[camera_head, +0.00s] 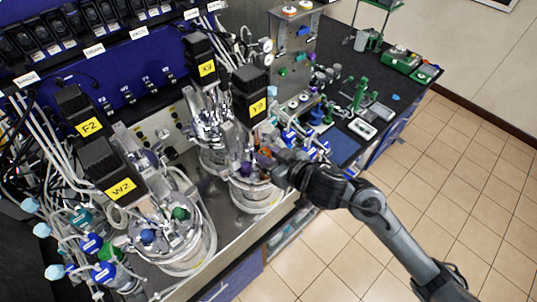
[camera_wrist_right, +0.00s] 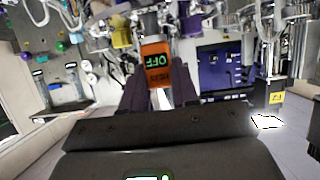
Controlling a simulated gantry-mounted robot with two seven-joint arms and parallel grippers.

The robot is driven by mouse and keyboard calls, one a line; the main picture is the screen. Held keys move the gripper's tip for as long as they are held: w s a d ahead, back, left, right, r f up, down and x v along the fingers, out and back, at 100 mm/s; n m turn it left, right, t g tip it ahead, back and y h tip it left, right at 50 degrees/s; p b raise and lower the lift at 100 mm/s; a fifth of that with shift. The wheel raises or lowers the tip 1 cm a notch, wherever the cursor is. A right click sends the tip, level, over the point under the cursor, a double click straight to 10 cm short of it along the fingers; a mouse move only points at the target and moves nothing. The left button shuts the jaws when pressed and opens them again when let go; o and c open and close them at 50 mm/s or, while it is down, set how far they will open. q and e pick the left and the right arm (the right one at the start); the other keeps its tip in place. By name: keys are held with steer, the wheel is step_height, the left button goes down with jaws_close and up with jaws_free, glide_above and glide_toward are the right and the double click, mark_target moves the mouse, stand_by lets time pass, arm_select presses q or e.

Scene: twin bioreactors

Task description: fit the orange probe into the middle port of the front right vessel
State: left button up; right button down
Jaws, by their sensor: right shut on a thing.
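The front right vessel (camera_head: 256,197) is a glass jar with a crowded metal lid, below the dark motor with the yellow Y-label (camera_head: 257,107). My right gripper (camera_head: 268,166) is at the right side of this lid. In the wrist view my right gripper (camera_wrist_right: 158,82) has its two dark fingers shut on the orange probe (camera_wrist_right: 157,65), whose dark display reads OFF upside down. The probe's lower end and the middle port are hidden among fittings and by the gripper, so I cannot tell whether the probe is in the port. My left gripper is not in view.
The front left vessel (camera_head: 185,240) stands beside it, with tubes and blue and green caps. Another motor (camera_head: 202,60) rises behind. A grey valve panel (camera_head: 292,50) and a dark bench (camera_head: 345,98) with green stands lie to the right. The tiled floor is clear.

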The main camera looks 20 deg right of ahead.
steer(key=shift+f, duration=0.1)
stand_by(0.3)
steer(key=shift+f+b, duration=0.4)
steer(key=shift+f, duration=0.15)
steer(key=shift+f, duration=0.25)
stand_by(0.5)
steer(key=c, duration=0.8)
jaws_free()
steer(key=p+v, duration=0.2)
steer(key=v, duration=0.9)
steer(key=shift+w, duration=0.1)
